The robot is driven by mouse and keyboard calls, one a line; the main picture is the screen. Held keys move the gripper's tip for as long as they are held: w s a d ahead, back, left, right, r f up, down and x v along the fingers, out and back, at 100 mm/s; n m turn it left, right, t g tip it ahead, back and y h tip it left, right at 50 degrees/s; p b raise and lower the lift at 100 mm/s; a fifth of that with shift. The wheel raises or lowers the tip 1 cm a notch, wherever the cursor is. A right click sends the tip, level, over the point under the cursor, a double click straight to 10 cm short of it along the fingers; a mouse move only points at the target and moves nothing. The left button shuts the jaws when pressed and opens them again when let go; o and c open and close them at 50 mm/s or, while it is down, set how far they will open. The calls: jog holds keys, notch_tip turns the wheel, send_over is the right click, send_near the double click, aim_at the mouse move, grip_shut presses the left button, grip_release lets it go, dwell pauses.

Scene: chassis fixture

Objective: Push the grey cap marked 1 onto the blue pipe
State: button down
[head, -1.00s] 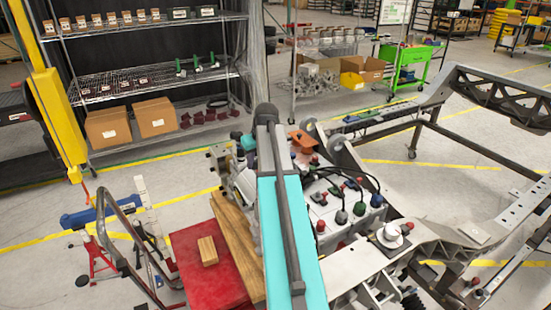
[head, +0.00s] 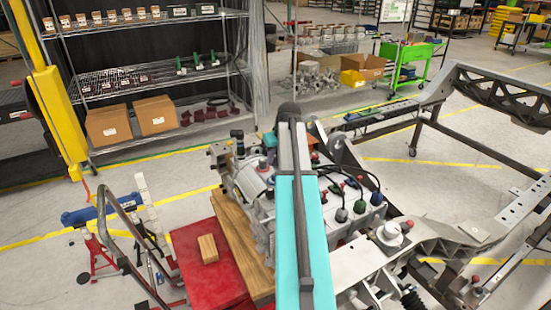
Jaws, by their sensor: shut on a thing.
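My teal and grey arm (head: 305,225) reaches up the middle of the picture over the engine. Its far end stands over the chassis, and my gripper does not show; it seems hidden behind the arm. I cannot pick out the grey cap marked 1 or the blue pipe. A small teal part (head: 270,140) shows just left of the arm's far end, too small to name. The grey engine (head: 250,180) lies left of the arm. Red and dark caps (head: 350,207) stand on the pale block to its right.
A red box (head: 205,262) carries a small wooden block (head: 208,248), with wooden boards (head: 240,240) beside it. The open chassis frame (head: 480,150) fills the right. A wire shelf (head: 150,80) and a green cart (head: 410,55) stand behind. Floor shows at left.

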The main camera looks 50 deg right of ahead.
aim_at(275, 165)
jog(key=shift+f+b, duration=1.05)
jog(key=shift+f, duration=0.9)
jog(key=shift+s+r+p, duration=0.1)
jog(key=shift+s+p, duration=0.05)
jog(key=shift+p, duration=0.15)
jog(key=shift+f+b, duration=0.9)
jog(key=shift+f, duration=1.05)
jog(key=c, duration=1.4)
grip_release()
jog(key=shift+r, duration=0.1)
jog(key=shift+r+p, duration=1.7)
jog(key=shift+r, duration=1.25)
jog(key=shift+r, duration=0.1)
